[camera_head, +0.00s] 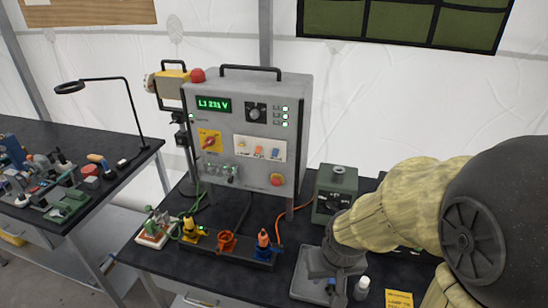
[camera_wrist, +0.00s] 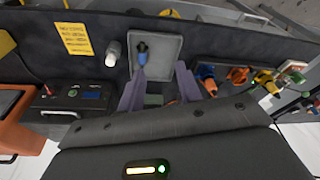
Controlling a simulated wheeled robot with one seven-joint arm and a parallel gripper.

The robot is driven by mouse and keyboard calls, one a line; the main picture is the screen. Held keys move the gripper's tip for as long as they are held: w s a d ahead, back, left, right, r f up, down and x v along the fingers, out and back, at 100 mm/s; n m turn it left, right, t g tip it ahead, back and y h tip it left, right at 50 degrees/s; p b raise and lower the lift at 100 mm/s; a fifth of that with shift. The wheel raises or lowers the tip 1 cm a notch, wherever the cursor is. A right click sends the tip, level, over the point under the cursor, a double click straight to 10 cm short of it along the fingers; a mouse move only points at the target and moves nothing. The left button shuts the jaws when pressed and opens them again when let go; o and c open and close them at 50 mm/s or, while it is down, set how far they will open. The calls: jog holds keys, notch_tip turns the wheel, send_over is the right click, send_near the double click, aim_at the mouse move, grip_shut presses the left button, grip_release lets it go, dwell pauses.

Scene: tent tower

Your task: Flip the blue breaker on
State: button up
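The blue breaker (camera_head: 276,153) appears as a small blue toggle at the right of a white label plate on the front of the grey panel box (camera_head: 300,110). An orange and a yellow toggle sit to its left. Its on or off position is too small to tell. My gripper (camera_head: 328,275) is low over the table, right of and well below the panel. In the wrist view my gripper (camera_wrist: 160,70) has its two fingers apart, with nothing seen held between them. The breaker is not seen in the wrist view.
A grey tray (camera_head: 303,284) lies under my gripper, with a blue-and-black object (camera_wrist: 142,50) in it. Yellow, orange and blue connectors (camera_head: 227,241) stand in front of the panel. A green box (camera_head: 335,190), a white bottle (camera_head: 361,288) and a yellow note (camera_head: 398,299) are nearby.

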jog(key=shift+f, duration=0.1)
grip_shut()
jog(key=w+d+f+n+t+h, duration=0.1)
jog(key=w+d+n+h, duration=0.2)
jog(key=w+n+h, duration=0.4)
jog(key=w+d+f+n+h, duration=0.1)
jog(key=w+d+n+h, duration=0.4)
jog(key=n, duration=0.4)
jog(key=w+a+r+n+t+y, duration=0.2)
jog(key=w+a+n+t, duration=0.5)
jog(key=a, duration=0.3)
jog(key=w+a+r+n+t+y+p, duration=0.1)
jog(key=w+a+r+n+t+y, duration=0.2)
jog(key=w+a+n+t, duration=0.4)
jog(key=w+a+n, duration=0.2)
jog(key=a, duration=0.1)
jog(key=shift+a, duration=0.25)
jog(key=shift+w+f, duration=0.1)
